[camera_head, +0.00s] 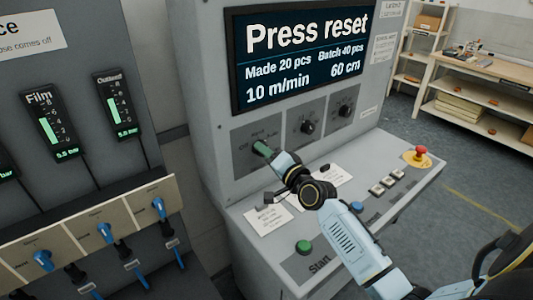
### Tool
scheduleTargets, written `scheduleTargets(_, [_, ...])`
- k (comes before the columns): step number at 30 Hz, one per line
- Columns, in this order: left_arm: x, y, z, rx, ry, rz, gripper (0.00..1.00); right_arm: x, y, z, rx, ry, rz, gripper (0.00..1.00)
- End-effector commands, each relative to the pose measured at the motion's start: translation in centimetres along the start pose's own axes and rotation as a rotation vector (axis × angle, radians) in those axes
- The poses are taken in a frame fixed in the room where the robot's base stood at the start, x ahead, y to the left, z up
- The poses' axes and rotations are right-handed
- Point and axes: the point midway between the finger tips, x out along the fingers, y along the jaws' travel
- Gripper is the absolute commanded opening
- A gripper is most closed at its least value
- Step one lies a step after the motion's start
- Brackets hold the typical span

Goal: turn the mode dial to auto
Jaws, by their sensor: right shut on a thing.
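The mode dial sits on the leftmost dark plate (244,161) of the machine's upright panel, below the screen. My right gripper (264,149) reaches up to this plate from the lower right and is shut on the mode dial. The fingers hide the dial, so its pointer cannot be read. Small position labels show above and beside the fingers, too blurred to read surely. The screen (302,50) reads "Press reset". My left gripper is not in view.
Two more black dials, a middle one (307,128) and a right one (345,112), sit close by. The sloped desk below carries a green start button (304,247), a blue button (357,206), several pale buttons and a red emergency stop (421,152). Blue valves (43,260) stand left.

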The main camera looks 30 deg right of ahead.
Motion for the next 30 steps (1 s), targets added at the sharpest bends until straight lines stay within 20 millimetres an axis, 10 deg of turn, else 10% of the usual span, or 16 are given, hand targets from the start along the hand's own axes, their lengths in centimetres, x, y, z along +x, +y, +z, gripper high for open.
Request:
scheduleTargets(8, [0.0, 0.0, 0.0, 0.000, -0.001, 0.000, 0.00, 0.0, -0.1, 0.0, 0.002, 0.001, -0.002, 0.14])
scheduleTargets(9, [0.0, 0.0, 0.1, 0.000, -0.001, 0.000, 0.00, 0.0, -0.1, 0.0, 0.002, 0.001, -0.002, 0.40])
scheduleTargets(13, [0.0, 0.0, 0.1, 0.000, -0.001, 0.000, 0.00, 0.0, -0.1, 0.0, 0.002, 0.001, -0.001, 0.57])
scheduleTargets(30, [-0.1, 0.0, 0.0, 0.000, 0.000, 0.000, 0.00, -3.2, 0.1, 0.1, 0.000, -0.001, 0.002, 0.58])
